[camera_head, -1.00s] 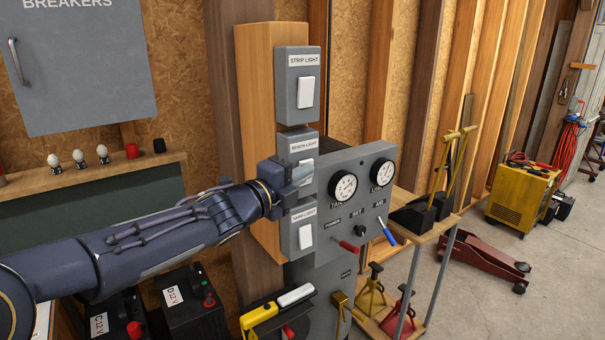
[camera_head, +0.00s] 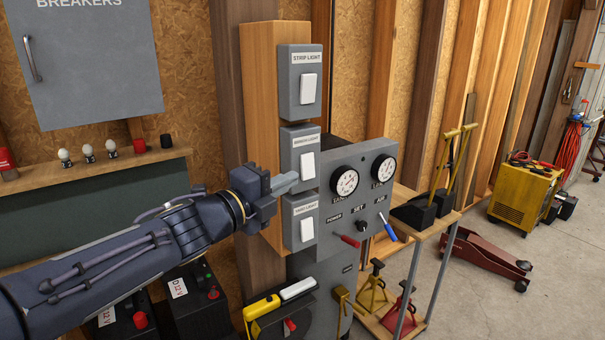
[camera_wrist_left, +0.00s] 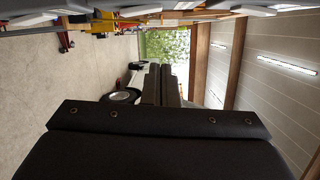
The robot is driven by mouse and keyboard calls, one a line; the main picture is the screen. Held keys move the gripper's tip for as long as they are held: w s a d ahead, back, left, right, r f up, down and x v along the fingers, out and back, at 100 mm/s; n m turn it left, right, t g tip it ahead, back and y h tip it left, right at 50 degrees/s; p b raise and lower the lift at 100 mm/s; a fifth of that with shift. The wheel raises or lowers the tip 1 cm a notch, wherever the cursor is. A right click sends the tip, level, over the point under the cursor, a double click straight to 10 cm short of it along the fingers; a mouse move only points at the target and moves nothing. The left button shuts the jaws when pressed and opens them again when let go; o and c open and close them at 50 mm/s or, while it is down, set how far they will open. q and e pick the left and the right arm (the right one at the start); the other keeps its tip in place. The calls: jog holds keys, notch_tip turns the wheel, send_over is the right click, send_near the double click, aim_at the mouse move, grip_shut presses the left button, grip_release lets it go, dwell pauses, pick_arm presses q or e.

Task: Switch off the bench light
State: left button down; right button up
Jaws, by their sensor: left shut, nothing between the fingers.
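The bench light switch (camera_head: 307,165) is a white rocker on a grey box (camera_head: 289,148), the middle of three on a wooden post. The fingertips are just left of and below the bench rocker, near the box's lower left corner; contact is unclear. The shut fingers also show in the left wrist view (camera_wrist_left: 165,85). My right gripper is not in view.
The strip light switch (camera_head: 309,88) is above and another labelled switch (camera_head: 307,229) below. A grey gauge panel (camera_head: 350,205) with red and blue levers stands close on the right. A breaker cabinet (camera_head: 95,65) hangs at upper left. Black batteries (camera_head: 195,300) sit below my arm.

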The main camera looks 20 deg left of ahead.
pick_arm(q)
jog(key=shift+v, duration=1)
jog(key=shift+d+r, duration=0.1)
jog(key=s+a+f+n+g+y, duration=0.3)
jog(key=s+a+f+n+y, duration=0.6)
jog(key=n, duration=0.7)
jog(key=s+d+f+n+g+h, duration=0.2)
jog(key=s+d+f+n+g, duration=0.2)
jog(key=s+f, duration=0.3)
jog(key=s+d+f+n+g+h, duration=0.3)
jog(key=s+d+f+n+g, duration=0.1)
jog(key=s, duration=0.5)
notch_tip(320, 180, down, 4)
jog(key=shift+s+d+r+n, duration=0.1)
jog(key=shift+s+d+n, duration=0.15)
jog(key=shift+d+n, duration=0.75)
jog(key=shift+d, duration=0.2)
